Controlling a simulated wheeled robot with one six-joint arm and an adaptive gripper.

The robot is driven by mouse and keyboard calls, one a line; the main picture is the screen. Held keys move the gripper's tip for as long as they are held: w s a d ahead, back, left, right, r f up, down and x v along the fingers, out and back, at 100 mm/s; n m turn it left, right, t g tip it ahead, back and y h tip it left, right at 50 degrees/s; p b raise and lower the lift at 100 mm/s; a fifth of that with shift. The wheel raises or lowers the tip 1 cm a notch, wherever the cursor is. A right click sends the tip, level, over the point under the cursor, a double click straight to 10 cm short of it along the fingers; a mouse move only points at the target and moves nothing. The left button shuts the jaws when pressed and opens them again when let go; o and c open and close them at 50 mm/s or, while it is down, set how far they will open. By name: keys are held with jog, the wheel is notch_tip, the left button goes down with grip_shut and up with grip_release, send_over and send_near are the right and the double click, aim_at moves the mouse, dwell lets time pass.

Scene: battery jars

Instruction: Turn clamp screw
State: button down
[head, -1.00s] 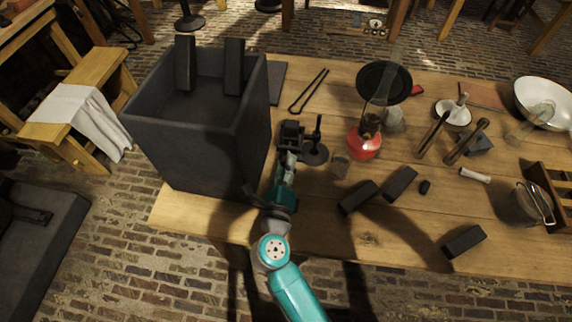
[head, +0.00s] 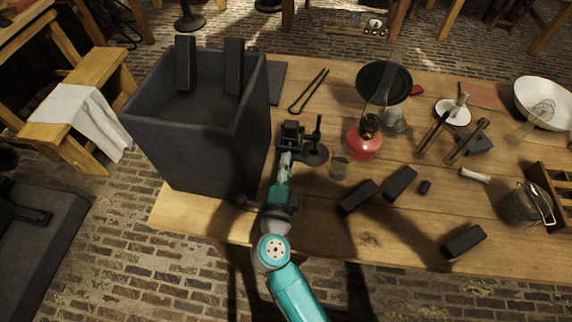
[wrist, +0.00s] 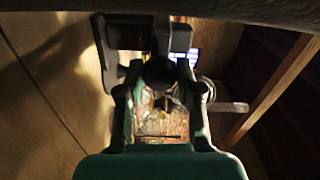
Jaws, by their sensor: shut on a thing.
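A dark clamp (head: 291,130) stands on the wooden table, close to the right side of the big dark jar. My gripper (head: 286,155) reaches it from the front, and my arm partly covers it. In the wrist view, the fingers of my gripper (wrist: 159,84) are closed around a dark rounded knob, which looks like the clamp screw (wrist: 158,70). Dark clamp parts (wrist: 128,36) show just beyond the fingertips. The screw itself is too small and hidden in the head view to make out its turn.
The tall dark jar (head: 190,150) stands close at left. A dark stand with an upright post (head: 315,150) is just right of the clamp. The front table edge is clear.

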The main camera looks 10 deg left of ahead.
dwell(0.5)
jog(key=c, duration=0.7)
grip_release()
jog(key=shift+c, duration=0.2)
jog(key=s, duration=1.2)
jog(key=shift+a, duration=0.2)
jog(key=s+d+r+n+t, duration=0.2)
jog(key=s+d+n, duration=0.15)
jog(key=d, duration=0.55)
jog(key=s+d+r+n+t, duration=0.1)
jog(key=s+d+r+n, duration=0.2)
jog(key=d, duration=0.6)
jog(key=s+d+f+n+g, duration=0.1)
jog(key=s+d+n+g, duration=0.2)
jog(key=s, duration=0.7)
jog(key=s+d+f+n+g, duration=0.2)
jog(key=s+d+n+g, duration=0.1)
jog(key=s+n, duration=0.4)
jog(key=s, duration=0.3)
jog(key=shift+f+n+y, duration=0.15)
jog(key=shift+n+y, duration=0.15)
jog(key=shift+n, duration=0.05)
